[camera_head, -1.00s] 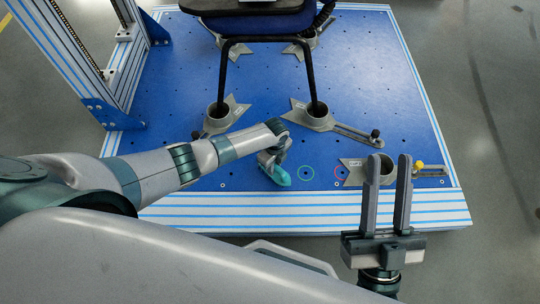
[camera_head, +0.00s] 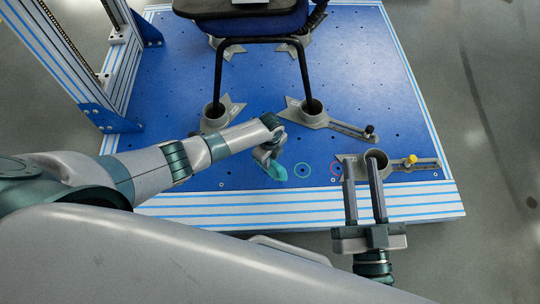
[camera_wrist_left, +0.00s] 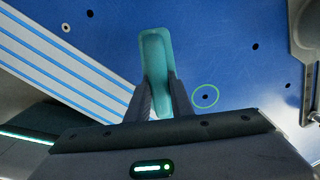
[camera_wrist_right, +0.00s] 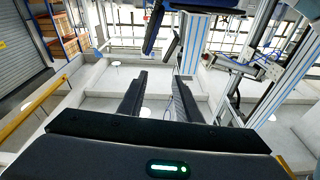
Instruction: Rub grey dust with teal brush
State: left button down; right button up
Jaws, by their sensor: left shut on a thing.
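The teal brush (camera_head: 277,172) is held by my left gripper (camera_head: 268,156), low over the front of the blue platform. In the left wrist view the brush (camera_wrist_left: 155,58) sticks out between the two fingers of my left gripper (camera_wrist_left: 160,98), which are shut on it. I cannot make out whether the brush touches the platform. No grey dust can be told apart. My right gripper (camera_head: 361,167) is empty and open, its fingers apart, beside the front right grey clamp. It also shows open in the right wrist view (camera_wrist_right: 157,85).
A grey clamp with a yellow knob (camera_head: 411,162) lies at front right. Chair legs (camera_head: 218,80) stand in grey holders (camera_head: 214,118). A striped frame (camera_head: 85,75) rises at left.

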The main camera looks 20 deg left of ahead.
pick_arm(q)
jog(key=shift+r+p, duration=0.65)
jog(key=shift+r, duration=0.05)
jog(key=shift+r+p, duration=0.55)
jog(key=shift+p, duration=0.1)
jog(key=shift+r+p, duration=0.65)
jog(key=shift+p, duration=0.1)
jog(key=shift+r+p, duration=0.75)
jog(key=shift+p, duration=0.05)
pick_arm(e)
jog(key=s+d+f+g+h, duration=0.2)
jog(key=f+g, duration=0.3)
jog(key=f, duration=0.3)
jog(key=s+d+f+g+h, duration=0.2)
jog(key=s+d+f+g, duration=0.1)
jog(key=f+g, duration=0.3)
jog(key=shift+s+f+m, duration=0.15)
jog(key=shift+f+m, duration=0.25)
jog(key=shift+f, duration=0.7)
